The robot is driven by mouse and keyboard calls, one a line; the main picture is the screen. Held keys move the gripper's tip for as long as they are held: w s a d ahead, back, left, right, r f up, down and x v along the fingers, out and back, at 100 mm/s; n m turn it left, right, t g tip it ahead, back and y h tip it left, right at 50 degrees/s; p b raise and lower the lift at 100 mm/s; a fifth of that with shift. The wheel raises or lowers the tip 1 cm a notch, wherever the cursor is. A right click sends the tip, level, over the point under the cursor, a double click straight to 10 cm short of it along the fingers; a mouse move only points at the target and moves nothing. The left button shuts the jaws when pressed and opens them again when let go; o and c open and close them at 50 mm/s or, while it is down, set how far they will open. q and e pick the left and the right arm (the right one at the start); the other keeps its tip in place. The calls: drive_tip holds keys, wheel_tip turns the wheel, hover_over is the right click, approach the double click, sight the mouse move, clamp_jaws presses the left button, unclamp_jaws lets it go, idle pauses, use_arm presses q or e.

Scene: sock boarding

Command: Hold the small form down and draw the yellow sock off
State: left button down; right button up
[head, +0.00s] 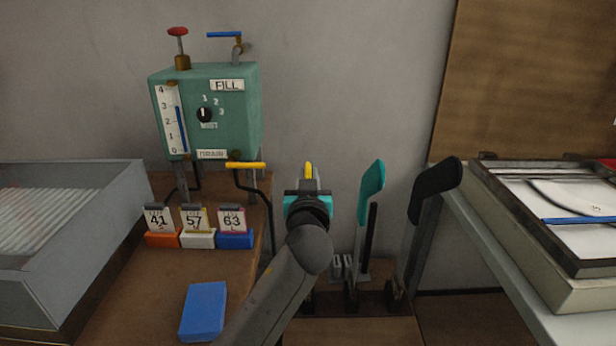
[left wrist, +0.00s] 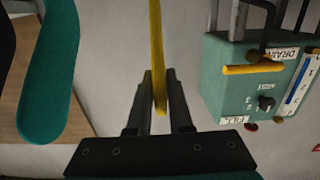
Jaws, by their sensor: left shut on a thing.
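The yellow sock (head: 308,171) shows as a small tip just above my left gripper (head: 307,192) in the head view. In the left wrist view the yellow sock (left wrist: 156,50) is a narrow, straight strip seen edge-on, its end between the two fingers. My left gripper (left wrist: 160,98) is shut on it near that end. I cannot tell whether the small form is inside the sock; my arm hides the lower part in the head view. A teal-covered form (head: 371,190) and a black one (head: 436,182) stand to the right. My right gripper is not in view.
A green box (head: 220,125) with a dial, gauge and yellow handle stands behind left. Numbered cards in orange, white and blue blocks sit before it. A blue block (head: 203,311) lies nearer. A grey tray (head: 95,285) is at left; a hinged flat press (head: 560,285) is at right.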

use_arm(q)
drive_tip(key=c, duration=0.7)
unclamp_jaws()
drive_tip(key=shift+c, duration=0.2)
drive_tip(key=shift+s, duration=0.1)
